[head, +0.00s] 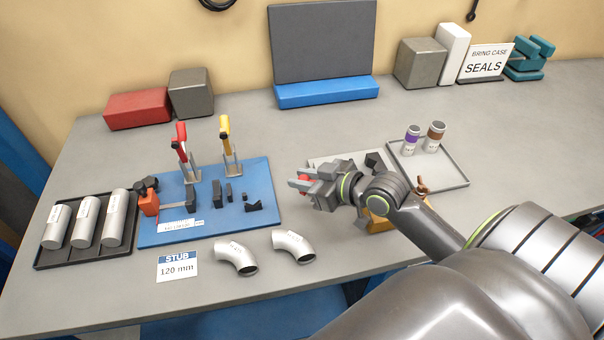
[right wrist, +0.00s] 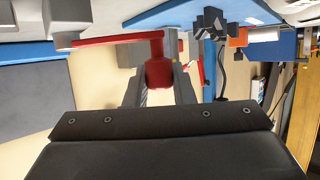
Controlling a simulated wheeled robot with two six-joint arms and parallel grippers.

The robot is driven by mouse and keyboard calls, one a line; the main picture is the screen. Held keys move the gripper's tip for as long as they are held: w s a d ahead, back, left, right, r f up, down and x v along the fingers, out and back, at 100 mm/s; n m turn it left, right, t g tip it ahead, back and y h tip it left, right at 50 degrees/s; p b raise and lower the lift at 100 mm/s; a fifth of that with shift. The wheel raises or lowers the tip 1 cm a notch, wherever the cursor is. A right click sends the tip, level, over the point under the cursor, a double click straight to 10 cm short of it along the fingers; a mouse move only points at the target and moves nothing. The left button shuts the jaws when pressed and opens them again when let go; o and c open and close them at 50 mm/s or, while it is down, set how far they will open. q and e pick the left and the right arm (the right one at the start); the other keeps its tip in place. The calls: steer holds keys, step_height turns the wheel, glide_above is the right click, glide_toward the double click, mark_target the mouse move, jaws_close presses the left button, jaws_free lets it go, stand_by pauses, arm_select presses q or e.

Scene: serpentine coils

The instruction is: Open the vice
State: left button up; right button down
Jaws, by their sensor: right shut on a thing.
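My right gripper (head: 302,184) is in the middle of the table in the head view. Its fingers are shut on a red handle, of which a small bit (head: 304,178) shows between the fingertips. In the right wrist view the two dark fingers (right wrist: 158,88) hold the handle's red knob (right wrist: 158,72). A red crank arm (right wrist: 110,41) runs left from the knob. The vice is mostly hidden behind my gripper and wrist in the head view. A grey plate (head: 325,158) and a yellow-brown block (head: 378,223) show around them; I cannot tell how far the jaws stand apart. My left gripper is out of view.
A blue board (head: 262,215) with red (head: 180,145) and yellow (head: 226,132) handled clamps lies left of my gripper. Two pipe elbows (head: 236,256) (head: 293,246) lie in front. A grey tray (head: 455,178) with two small bottles stands right. A dark tray (head: 83,257) holds metal cylinders far left.

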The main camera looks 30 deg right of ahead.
steer(key=shift+s+d+f+n+g+y+b, duration=0.15)
steer(key=shift+s+n+g+y+b, duration=0.2)
steer(key=shift+n+b, duration=0.2)
steer(key=shift+y, duration=0.25)
steer(key=shift+s+d+n+b, duration=0.15)
steer(key=shift+n+b, duration=0.1)
steer(key=shift+b, duration=0.15)
steer(key=c, duration=1.3)
jaws_free()
steer(key=shift+s, duration=0.1)
steer(key=shift+c, duration=0.2)
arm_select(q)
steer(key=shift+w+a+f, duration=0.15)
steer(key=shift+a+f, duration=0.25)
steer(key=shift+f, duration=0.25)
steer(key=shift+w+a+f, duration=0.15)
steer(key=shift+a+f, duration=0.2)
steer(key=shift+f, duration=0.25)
arm_select(e)
steer(key=shift+o, duration=0.5)
steer(key=shift+y, duration=0.3)
